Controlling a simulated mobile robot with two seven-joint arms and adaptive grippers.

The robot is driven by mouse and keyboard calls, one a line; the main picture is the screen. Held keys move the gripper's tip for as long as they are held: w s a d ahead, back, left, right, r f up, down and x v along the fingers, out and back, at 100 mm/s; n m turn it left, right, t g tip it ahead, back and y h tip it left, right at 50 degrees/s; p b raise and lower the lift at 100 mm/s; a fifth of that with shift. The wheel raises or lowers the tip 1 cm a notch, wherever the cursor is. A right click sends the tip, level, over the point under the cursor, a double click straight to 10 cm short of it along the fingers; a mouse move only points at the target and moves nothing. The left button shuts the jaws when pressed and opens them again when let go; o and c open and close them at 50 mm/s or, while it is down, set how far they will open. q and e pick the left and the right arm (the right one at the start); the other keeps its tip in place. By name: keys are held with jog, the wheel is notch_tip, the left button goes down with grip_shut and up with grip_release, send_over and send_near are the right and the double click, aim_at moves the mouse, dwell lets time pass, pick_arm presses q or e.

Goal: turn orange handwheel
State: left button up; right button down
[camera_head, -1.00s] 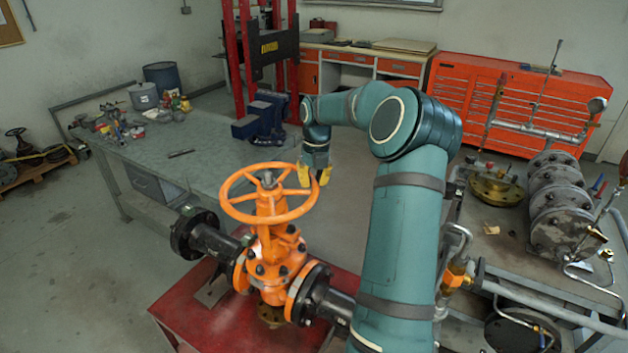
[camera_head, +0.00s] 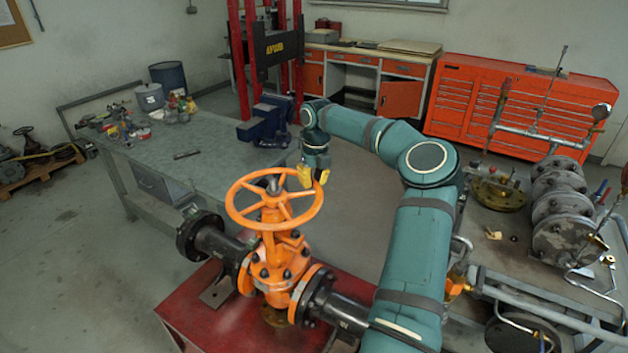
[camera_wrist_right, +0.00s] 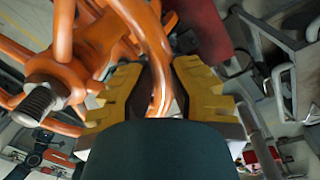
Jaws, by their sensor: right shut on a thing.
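The orange handwheel (camera_head: 236,209) sits on top of the orange gate valve (camera_head: 273,262), which is bolted between dark pipe flanges over a red stand. My right gripper (camera_head: 312,178) has yellow fingers and is at the far right part of the wheel's rim. In the right wrist view the yellow fingers of the gripper (camera_wrist_right: 157,95) are on both sides of the orange rim of the handwheel (camera_wrist_right: 146,30), shut on it. The threaded stem (camera_wrist_right: 38,100) and hub show at the left there. My left gripper is in no view.
A grey workbench (camera_head: 215,150) with a blue vise (camera_head: 266,122) stands behind the valve. A red tool cabinet (camera_head: 500,105) is at the back right. Pipes and flanges (camera_head: 560,215) fill the right side. Open floor (camera_head: 80,260) lies at the left.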

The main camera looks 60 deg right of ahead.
jog(key=shift+f, duration=0.15)
jog(key=c, duration=0.9)
grip_release()
jog(key=shift+o, duration=0.2)
notch_tip(320, 180, up, 12)
jog(key=shift+s+d, duration=0.15)
jog(key=shift+d, duration=0.25)
